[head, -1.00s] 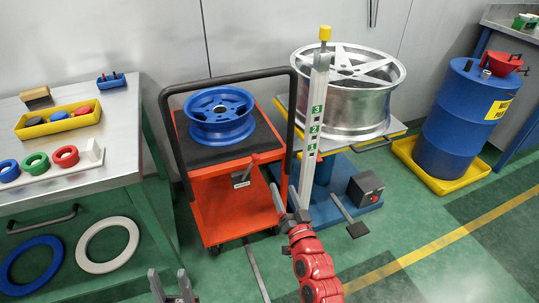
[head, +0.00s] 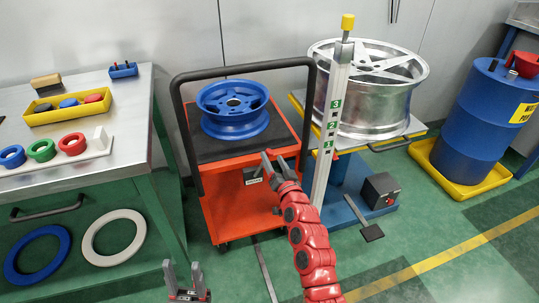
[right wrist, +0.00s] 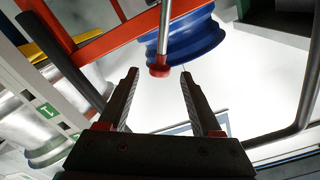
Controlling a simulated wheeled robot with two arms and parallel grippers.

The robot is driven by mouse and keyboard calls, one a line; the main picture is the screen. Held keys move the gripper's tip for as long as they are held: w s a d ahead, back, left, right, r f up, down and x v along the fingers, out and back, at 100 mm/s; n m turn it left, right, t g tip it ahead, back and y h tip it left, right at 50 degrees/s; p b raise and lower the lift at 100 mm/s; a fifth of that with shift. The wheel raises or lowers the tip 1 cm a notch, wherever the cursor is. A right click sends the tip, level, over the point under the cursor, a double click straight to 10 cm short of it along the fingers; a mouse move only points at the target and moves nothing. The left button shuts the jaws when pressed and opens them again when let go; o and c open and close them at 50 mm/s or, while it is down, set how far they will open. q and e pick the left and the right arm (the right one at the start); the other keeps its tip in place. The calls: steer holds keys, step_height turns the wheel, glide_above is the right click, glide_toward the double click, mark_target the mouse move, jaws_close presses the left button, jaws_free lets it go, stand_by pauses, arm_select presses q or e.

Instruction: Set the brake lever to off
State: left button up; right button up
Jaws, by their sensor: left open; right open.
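The brake lever shows in the right wrist view as a silver rod with a red knob (right wrist: 160,69). The knob is in line with the gap between my right gripper's fingertips (right wrist: 160,76), close to them; I cannot tell whether they touch. In the head view my right gripper (head: 280,160) is open at the front of the orange cart (head: 228,205) and hides most of the lever. A small dark label plate (head: 252,176) is on the cart front beside it. My left gripper (head: 183,272) is open and empty, low at the front, away from the cart.
A blue wheel (head: 234,108) lies on the cart inside its black handle frame. A silver post (head: 331,135) with a yellow cap stands right of my right arm, before a stand with a silver wheel (head: 385,100). A steel workbench (head: 120,118) is at left.

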mark_target(270, 154)
steer(key=x, duration=0.3)
steer(key=shift+w+a+f+b, duration=0.1)
steer(key=shift+w+f+b, duration=0.1)
steer(key=shift+b, duration=0.15)
steer(key=shift+w+a+r, duration=0.1)
steer(key=shift+w+r, duration=0.1)
steer(key=shift+w, duration=0.15)
jaws_close()
steer(key=shift+f, duration=0.1)
stand_by(0.8)
